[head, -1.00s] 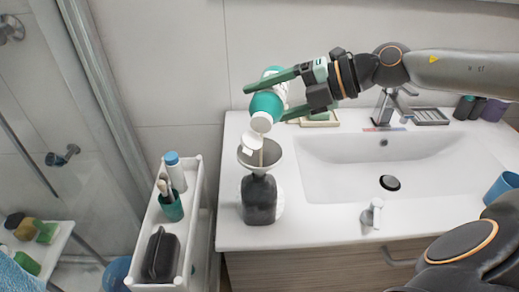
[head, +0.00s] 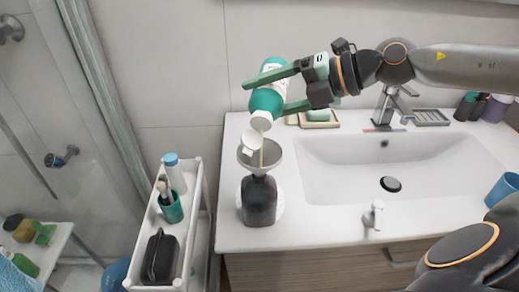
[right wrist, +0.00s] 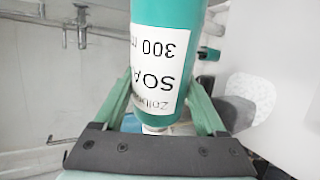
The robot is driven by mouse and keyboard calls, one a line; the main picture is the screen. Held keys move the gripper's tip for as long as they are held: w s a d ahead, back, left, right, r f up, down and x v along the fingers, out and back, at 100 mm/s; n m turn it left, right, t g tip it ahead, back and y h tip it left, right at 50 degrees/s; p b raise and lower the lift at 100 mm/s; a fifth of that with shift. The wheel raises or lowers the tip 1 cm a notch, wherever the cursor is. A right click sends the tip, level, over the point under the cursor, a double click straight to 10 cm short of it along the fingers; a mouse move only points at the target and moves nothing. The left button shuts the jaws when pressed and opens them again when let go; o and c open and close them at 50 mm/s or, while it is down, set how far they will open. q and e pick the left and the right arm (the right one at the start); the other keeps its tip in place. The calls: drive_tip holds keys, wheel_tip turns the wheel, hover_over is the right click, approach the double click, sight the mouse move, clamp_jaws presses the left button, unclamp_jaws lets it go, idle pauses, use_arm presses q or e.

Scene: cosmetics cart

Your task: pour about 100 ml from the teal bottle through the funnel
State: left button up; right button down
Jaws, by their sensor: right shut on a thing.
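The teal bottle (head: 268,103) with a white label is tipped cap-down above the funnel. Its open white cap is close over the funnel's mouth, and a thin pale stream (head: 261,157) runs down into it. My right gripper (head: 264,97) is shut around the bottle's body; the right wrist view shows the bottle (right wrist: 165,60) between the green fingers. The pale grey funnel (head: 273,159) stands in the neck of a dark grey bottle (head: 259,203), upright on the counter. The liquid level inside is not visible. My left gripper is not in view.
A white basin (head: 340,170) with a tap (head: 384,108) lies to the right. A soap dish (head: 318,120) is behind. A white cart (head: 200,190) holding a white bottle (head: 175,175), a teal cup (head: 172,208) and a dark item (head: 160,257) stands left of the counter (head: 235,240).

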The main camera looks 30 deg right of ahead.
sight(266, 87)
drive_tip(key=shift+s+a+r+n+t, duration=0.1)
drive_tip(key=shift+r+n+t, duration=0.3)
drive_tip(key=shift+r, duration=0.65)
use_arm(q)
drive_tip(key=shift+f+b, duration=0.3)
use_arm(e)
drive_tip(key=shift+h, duration=0.3)
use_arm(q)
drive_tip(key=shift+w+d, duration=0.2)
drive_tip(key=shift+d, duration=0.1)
use_arm(e)
drive_tip(key=shift+r+n, duration=0.2)
drive_tip(key=shift+n, duration=0.1)
use_arm(q)
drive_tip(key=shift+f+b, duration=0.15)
drive_tip(key=shift+b, duration=0.3)
use_arm(e)
drive_tip(key=shift+s+a, duration=0.1)
use_arm(q)
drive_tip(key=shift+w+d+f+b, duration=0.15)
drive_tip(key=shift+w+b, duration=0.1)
drive_tip(key=shift+b, duration=0.1)
use_arm(e)
drive_tip(key=shift+a+r+n+t, duration=0.1)
drive_tip(key=shift+r+n+t, duration=0.1)
drive_tip(key=shift+n+t, duration=0.1)
